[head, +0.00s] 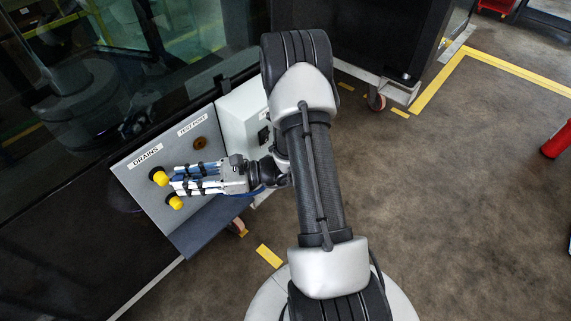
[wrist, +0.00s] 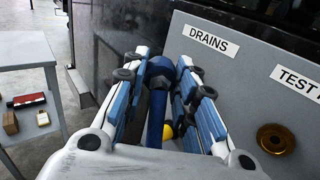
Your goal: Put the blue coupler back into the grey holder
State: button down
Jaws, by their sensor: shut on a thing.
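My gripper (head: 178,182) reaches left to the front of the grey panel (head: 150,205) marked DRAINS and TEST PORT. In the wrist view my gripper (wrist: 163,62) is shut on the blue coupler (wrist: 157,108), a dark blue, slim body with a wider round head, lying lengthwise between the blue-and-white fingers. In the head view the fingers mostly hide the coupler. Yellow caps (head: 159,178) (head: 175,202) show by the fingertips; a bit of yellow (wrist: 167,132) also shows beyond the coupler. I cannot tell whether the coupler touches the panel. I cannot make out the grey holder.
A brass port (wrist: 275,138) sits right of the fingers on the panel. A grey table (wrist: 25,48) with a lower shelf holding small boxes stands at the left of the wrist view. A dark cabinet on castors (head: 375,35) stands behind my arm. Open floor lies to the right.

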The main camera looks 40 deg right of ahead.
jog(key=shift+a, duration=0.25)
jog(key=s+d+f+m+t+h+b, duration=0.2)
jog(key=s+d+f+m+h, duration=0.1)
jog(key=d, duration=0.6)
jog(key=s+d+f+m+t+h+b, duration=0.2)
jog(key=d+f+h, duration=0.3)
jog(key=d+f, duration=0.3)
jog(key=s+d+f+m+t+h+b, duration=0.3)
jog(key=s+d+f+m+h, duration=0.1)
jog(key=d, duration=0.6)
jog(key=shift+d+f+m+h, duration=0.4)
jog(key=shift+f+h, duration=0.1)
jog(key=shift+f, duration=0.35)
jog(key=shift+w+a, duration=0.15)
jog(key=shift+w, duration=1.3)
jog(key=shift+w+a, duration=0.15)
jog(key=shift+w, duration=1.25)
jog(key=shift+w, duration=0.45)
